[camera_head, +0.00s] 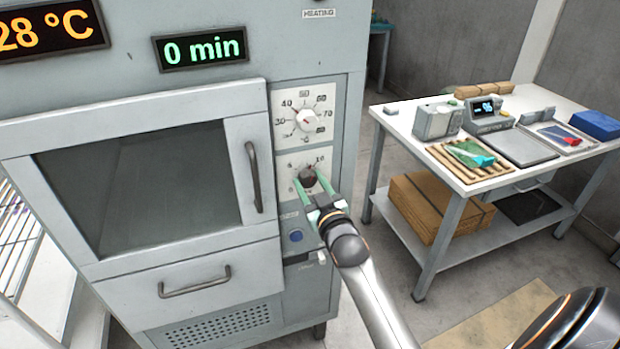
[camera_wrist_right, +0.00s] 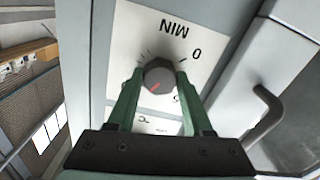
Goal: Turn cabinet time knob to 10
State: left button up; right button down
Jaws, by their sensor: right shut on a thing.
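The grey cabinet (camera_head: 110,274) fills the left of the head view. Its time knob (camera_head: 308,178) is a dark round knob on the lower white dial plate, below a white temperature knob (camera_head: 304,118). The time display (camera_head: 201,49) reads 0 min. My right gripper (camera_head: 309,183) is shut on the time knob, one green finger on each side. In the right wrist view the time knob (camera_wrist_right: 159,75) sits between the fingertips, with a red mark on its face. The dial plate shows upside down there, with MIN and 0 readable. My left gripper is not in view.
The cabinet has a door handle (camera_head: 253,177) left of the dials and a drawer handle (camera_head: 194,282) below. A white table (camera_head: 402,118) with trays and devices stands to the right, with floor between.

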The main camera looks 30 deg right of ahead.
jog(key=shift+m+p, duration=0.45)
jog(key=shift+m, duration=1.15)
jog(key=shift+c, duration=1.5)
grip_release()
jog(key=shift+s, duration=0.1)
